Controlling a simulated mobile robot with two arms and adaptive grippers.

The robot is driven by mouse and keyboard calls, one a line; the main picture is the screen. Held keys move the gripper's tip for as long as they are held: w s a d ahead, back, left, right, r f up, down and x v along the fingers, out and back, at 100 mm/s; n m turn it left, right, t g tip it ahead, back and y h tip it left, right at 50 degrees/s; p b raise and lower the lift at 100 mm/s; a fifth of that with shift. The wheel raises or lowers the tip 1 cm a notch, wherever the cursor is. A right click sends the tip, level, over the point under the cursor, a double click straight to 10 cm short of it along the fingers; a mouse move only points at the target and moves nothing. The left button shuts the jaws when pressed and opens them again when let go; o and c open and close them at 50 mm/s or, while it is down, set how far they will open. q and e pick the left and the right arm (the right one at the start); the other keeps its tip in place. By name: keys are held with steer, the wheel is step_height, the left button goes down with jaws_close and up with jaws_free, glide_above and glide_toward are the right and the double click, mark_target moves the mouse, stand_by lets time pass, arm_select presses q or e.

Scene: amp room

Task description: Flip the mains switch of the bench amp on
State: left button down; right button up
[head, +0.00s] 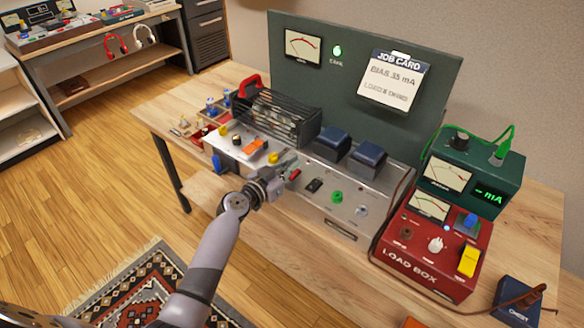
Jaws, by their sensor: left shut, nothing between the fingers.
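The bench amp (345,225) is a silver chassis on the wooden bench, with two dark blue transformer blocks on top. Its front panel carries a small red part (295,174), a black rocker-like switch (314,186), a green knob (337,197) and a pale round fitting (361,211). I cannot tell for sure which one is the mains switch, or its position. My left gripper (288,164) is shut and empty, at the left end of the front panel close to the red part. Contact cannot be told. The gripper and wrist hide part of the panel there. My right gripper is not in view.
A green panel (420,60) with a meter, lit green lamp and job card (393,82) stands behind. A red load box (425,262) and green meter box (475,175) stand right. A pale control plate (235,145) and small parts lie left.

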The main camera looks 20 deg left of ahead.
mark_target(293, 175)
arm_select(q)
steer(key=shift+f, duration=0.35)
steer(key=shift+r, duration=0.1)
steer(key=p, duration=0.1)
steer(key=g+p, duration=0.1)
steer(key=shift+w+d+r+p, duration=0.1)
steer(key=shift+w+p, duration=0.15)
steer(key=shift+p, duration=0.15)
steer(key=shift+f+b, duration=0.4)
steer(key=shift+f, duration=0.05)
steer(key=shift+r+p, duration=0.3)
steer(key=shift+r, duration=0.1)
step_height(293, 175, up, 4)
steer(key=p, duration=0.2)
steer(key=shift+f+p, duration=0.15)
steer(key=shift+p, duration=0.15)
steer(key=r+v, duration=0.1)
steer(key=v, duration=0.8)
steer(key=shift+b, duration=0.4)
